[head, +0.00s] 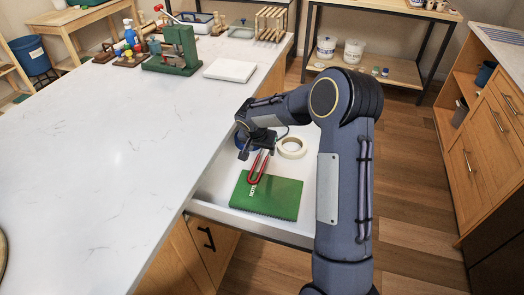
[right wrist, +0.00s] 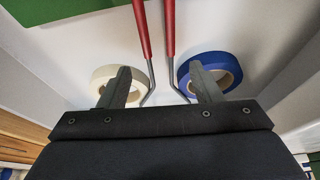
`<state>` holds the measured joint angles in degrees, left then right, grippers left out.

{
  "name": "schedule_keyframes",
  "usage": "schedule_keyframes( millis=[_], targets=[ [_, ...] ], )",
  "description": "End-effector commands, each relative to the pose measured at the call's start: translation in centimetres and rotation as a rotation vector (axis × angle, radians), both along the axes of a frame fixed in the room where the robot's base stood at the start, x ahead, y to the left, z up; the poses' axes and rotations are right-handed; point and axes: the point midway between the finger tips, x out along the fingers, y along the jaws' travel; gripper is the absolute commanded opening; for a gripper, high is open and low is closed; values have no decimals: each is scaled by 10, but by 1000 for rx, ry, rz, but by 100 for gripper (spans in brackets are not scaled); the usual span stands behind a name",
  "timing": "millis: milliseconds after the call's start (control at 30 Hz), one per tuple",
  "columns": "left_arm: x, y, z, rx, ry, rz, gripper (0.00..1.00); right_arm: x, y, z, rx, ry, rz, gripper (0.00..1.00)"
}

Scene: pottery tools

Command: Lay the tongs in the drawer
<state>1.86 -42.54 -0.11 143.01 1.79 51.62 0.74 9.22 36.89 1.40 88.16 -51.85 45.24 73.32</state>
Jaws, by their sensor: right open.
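The tongs (head: 256,178), with red handles and thin grey metal arms, are inside the open white drawer (head: 220,180). Their bent red end lies over a green notebook (head: 275,197). In the right wrist view the red handles (right wrist: 169,28) run away from me, and the grey arms reach back between my fingers. My right gripper (right wrist: 164,88) is open, with one finger on each side of the tongs and a gap to both. It also shows in the head view, low over the drawer (head: 254,147). My left gripper is not in view.
A cream tape roll (head: 292,147) and a blue tape roll (right wrist: 212,57) lie in the drawer beside my fingers. The white countertop (head: 100,190) left of the drawer is mostly clear. A green press (head: 177,52) and a white slab (head: 230,70) stand at its far end.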

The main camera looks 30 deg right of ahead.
Motion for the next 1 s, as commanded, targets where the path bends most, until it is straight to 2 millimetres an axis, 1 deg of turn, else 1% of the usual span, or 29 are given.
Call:
schedule_keyframes(
  millis=[33,100,300,400,533,567,633,667,767,800,867,900,967,1000],
  targets=[
    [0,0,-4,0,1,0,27,-3,4,11,0,-4,0,58],
    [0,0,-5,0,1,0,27,-7,9,26,0,-4,0,58],
    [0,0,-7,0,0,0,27,-17,20,64,0,-1,0,58],
    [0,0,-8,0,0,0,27,-20,24,76,1,-1,0,58],
    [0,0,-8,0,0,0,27,-24,27,86,1,0,1,58],
    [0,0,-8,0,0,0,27,-27,27,89,4,1,5,58],
    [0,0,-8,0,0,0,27,-39,28,98,19,3,26,58],
    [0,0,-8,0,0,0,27,-47,29,104,30,4,42,58],
    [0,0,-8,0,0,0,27,-88,36,124,83,4,127,58],
    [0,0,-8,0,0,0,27,-109,41,132,109,2,174,58],
    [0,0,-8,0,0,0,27,-144,50,142,151,-7,251,58],
    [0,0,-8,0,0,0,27,-167,58,146,177,-19,305,58],
    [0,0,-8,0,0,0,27,-201,70,151,215,-44,387,58],
    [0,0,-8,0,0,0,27,-222,80,151,237,-64,441,58]
  ],
)
